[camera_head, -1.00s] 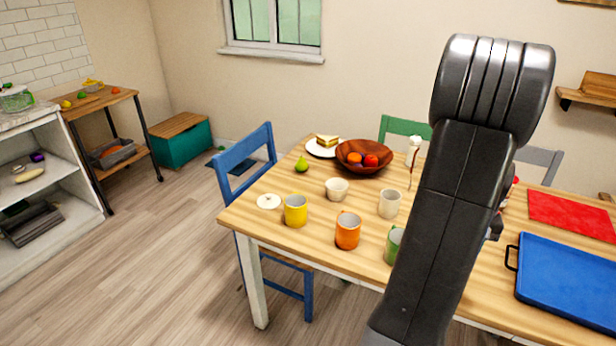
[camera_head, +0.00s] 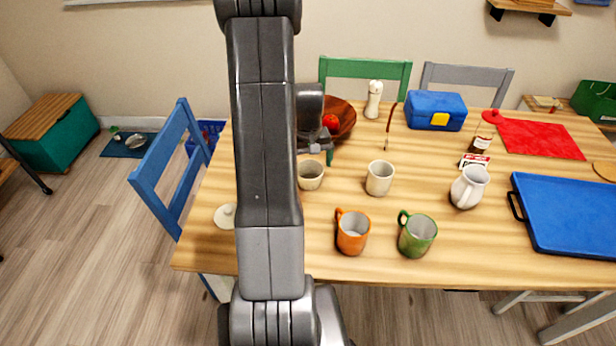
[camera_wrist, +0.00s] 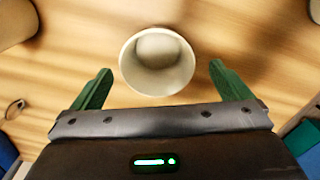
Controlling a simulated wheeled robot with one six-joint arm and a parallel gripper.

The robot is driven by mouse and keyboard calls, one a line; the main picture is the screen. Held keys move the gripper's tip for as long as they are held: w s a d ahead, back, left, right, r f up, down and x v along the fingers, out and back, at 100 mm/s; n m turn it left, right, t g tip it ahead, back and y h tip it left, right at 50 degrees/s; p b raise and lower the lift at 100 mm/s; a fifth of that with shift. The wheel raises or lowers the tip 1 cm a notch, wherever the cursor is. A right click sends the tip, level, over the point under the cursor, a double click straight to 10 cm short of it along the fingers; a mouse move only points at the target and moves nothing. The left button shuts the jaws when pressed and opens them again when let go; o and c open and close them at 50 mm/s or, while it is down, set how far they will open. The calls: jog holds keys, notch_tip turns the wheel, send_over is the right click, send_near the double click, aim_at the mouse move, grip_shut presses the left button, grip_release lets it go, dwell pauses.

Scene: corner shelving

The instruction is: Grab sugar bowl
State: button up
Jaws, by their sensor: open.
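The sugar bowl, a small cream bowl (camera_head: 311,175) without its lid, stands upright on the wooden table (camera_head: 450,270). A pale knobbed lid (camera_head: 226,216) lies to its left, partly behind my arm. My gripper (camera_head: 316,152) is open, at the bowl's far side and close to it in the head view. In the wrist view the bowl (camera_wrist: 157,78) is centred between the two green fingers of my gripper (camera_wrist: 160,72), with a gap on each side. Nothing is held. My arm hides part of the table left of the bowl.
A cream cup (camera_head: 380,178) stands close to the bowl's right. An orange mug (camera_head: 352,232) and a green mug (camera_head: 417,236) stand nearer the front. A brown fruit bowl (camera_head: 343,112) is behind. A white pitcher (camera_head: 468,187) and blue tray (camera_head: 570,215) are right.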

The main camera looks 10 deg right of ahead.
aim_at(310, 175)
jog(key=shift+s+f, duration=0.15)
jog(key=shift+f, duration=0.1)
jog(key=shift+d+f+p, duration=0.15)
jog(key=shift+f+p, duration=0.2)
jog(key=shift+f, duration=2.05)
jog(key=shift+r, duration=0.1)
jog(key=c, duration=1.2)
